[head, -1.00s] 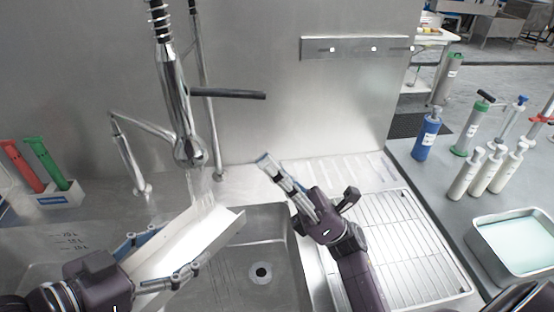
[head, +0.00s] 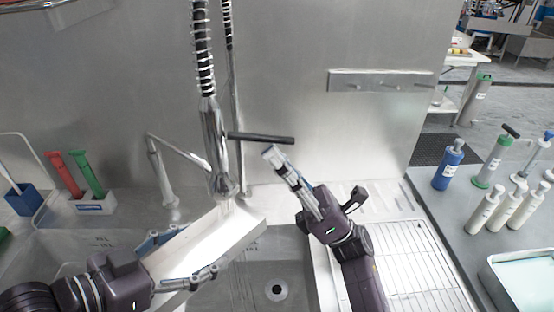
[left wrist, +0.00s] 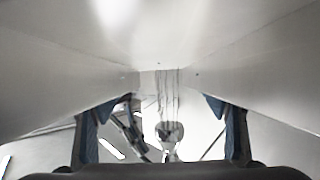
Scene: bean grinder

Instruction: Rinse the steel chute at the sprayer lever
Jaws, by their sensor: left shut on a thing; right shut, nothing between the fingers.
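The steel chute (head: 232,236), a bright open trough, is held tilted over the sink under the sprayer head (head: 222,184). My left gripper (head: 197,250) is shut on the chute, its fingers along both sides. In the left wrist view the chute walls (left wrist: 65,75) fill the upper picture, and thin water streaks run between the sprayer head (left wrist: 169,130) and the chute's end. The black sprayer lever (head: 262,138) sticks out to the right of the sprayer. My right gripper (head: 270,152) is shut and empty, its tips just below the lever in the picture; contact cannot be told.
The sink's drain (head: 277,291) shows below the chute. A wire drying rack (head: 405,265) lies right of the sink. A faucet (head: 160,170) and a holder with red and green tools (head: 96,205) stand left. Several bottles stand on the right counter (head: 450,210).

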